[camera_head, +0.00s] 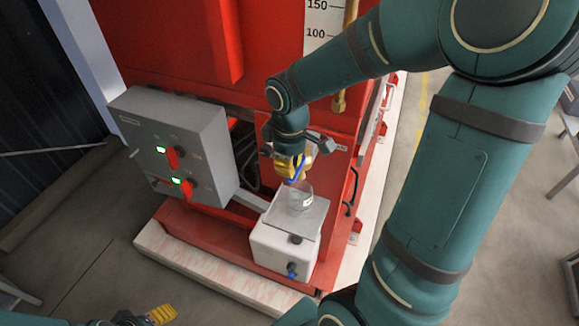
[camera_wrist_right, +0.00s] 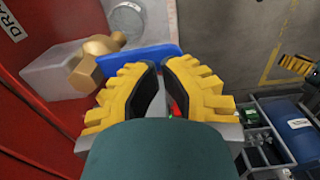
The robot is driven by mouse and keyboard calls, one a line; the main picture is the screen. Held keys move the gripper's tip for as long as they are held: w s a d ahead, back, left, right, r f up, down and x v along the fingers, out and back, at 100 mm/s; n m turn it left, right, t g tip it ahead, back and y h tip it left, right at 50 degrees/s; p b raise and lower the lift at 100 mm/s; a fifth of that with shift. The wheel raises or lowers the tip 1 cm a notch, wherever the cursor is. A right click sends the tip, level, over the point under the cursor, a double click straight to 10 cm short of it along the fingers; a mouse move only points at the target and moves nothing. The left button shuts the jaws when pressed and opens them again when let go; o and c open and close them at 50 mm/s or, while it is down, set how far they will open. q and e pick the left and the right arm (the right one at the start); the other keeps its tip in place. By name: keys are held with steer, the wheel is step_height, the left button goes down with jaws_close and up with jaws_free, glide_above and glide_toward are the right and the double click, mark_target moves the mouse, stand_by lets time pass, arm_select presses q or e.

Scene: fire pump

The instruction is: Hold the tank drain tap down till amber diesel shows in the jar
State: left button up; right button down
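The drain tap has a brass body (camera_wrist_right: 92,65) and a blue lever (camera_wrist_right: 140,60) in the right wrist view. In the head view a bit of the blue lever (camera_head: 298,168) shows beside my right gripper (camera_head: 290,167). The yellow fingertips (camera_wrist_right: 160,68) are together at the lever's near edge; contact is not clear. A clear glass jar (camera_head: 300,198) stands upright below the gripper. I see no amber in it; its contents are hard to make out. My left gripper (camera_head: 163,314) is low at the bottom left, far from the tap, its opening unclear.
The jar's plate (camera_head: 312,216) lies on a white box (camera_head: 270,250) with dark knobs. A grey control box (camera_head: 180,145) with green lights and red switches is on the left. The red tank (camera_head: 160,40) rises behind. Open floor (camera_head: 75,250) lies at the left.

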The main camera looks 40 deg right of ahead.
steer(key=shift+f, duration=0.3)
